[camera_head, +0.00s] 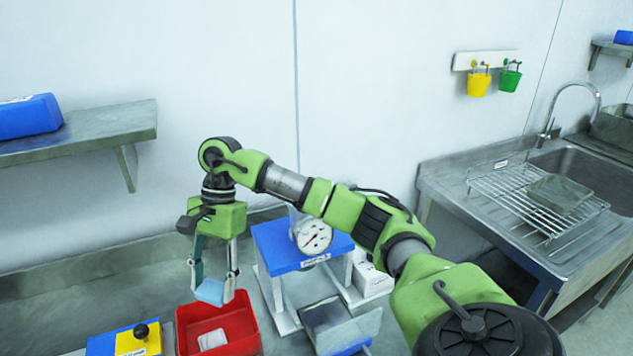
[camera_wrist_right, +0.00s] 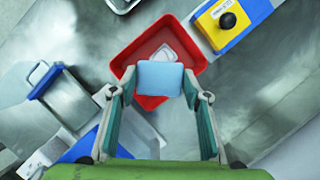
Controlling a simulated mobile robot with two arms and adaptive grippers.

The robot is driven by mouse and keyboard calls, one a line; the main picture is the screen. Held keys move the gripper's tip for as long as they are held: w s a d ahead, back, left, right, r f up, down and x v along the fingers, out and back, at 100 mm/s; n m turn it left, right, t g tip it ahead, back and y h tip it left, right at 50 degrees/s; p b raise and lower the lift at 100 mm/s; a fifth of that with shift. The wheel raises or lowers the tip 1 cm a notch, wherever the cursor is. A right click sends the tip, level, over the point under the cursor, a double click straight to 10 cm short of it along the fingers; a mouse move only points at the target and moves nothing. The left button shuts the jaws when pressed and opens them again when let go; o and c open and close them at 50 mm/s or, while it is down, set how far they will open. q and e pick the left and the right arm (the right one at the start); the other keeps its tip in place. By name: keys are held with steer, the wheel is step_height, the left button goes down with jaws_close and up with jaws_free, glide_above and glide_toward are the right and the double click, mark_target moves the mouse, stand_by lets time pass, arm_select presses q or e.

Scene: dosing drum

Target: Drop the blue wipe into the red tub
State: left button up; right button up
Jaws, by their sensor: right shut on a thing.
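The blue wipe (camera_head: 212,291) is a pale blue square. My right gripper (camera_head: 213,290) is shut on it and holds it above the red tub (camera_head: 243,325). In the right wrist view the wipe (camera_wrist_right: 160,78) sits between the two fingertips of the right gripper (camera_wrist_right: 158,92). There the red tub (camera_wrist_right: 193,52) shows behind it, with its near part hidden by the wipe and fingers. A small white item (camera_head: 211,340) lies inside the tub. My left gripper is not in view.
A blue and yellow box with a black knob (camera_head: 141,331) stands left of the tub. A blue-topped stand with a dial scale (camera_head: 313,237) is to the right. A steel tray (camera_head: 330,318) lies near it. A sink with a wire rack (camera_head: 535,195) is far right.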

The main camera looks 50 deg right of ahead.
steer(key=shift+s+f+b, duration=0.2)
steer(key=shift+f+b, duration=0.3)
steer(key=shift+f, duration=0.6)
step_height(320, 180, down, 4)
steer(key=shift+w+r+b, duration=0.15)
steer(key=shift+b, duration=0.55)
steer(key=o, duration=1.1)
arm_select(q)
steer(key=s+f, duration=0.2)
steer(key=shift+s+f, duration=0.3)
arm_select(e)
steer(key=v, duration=1.2)
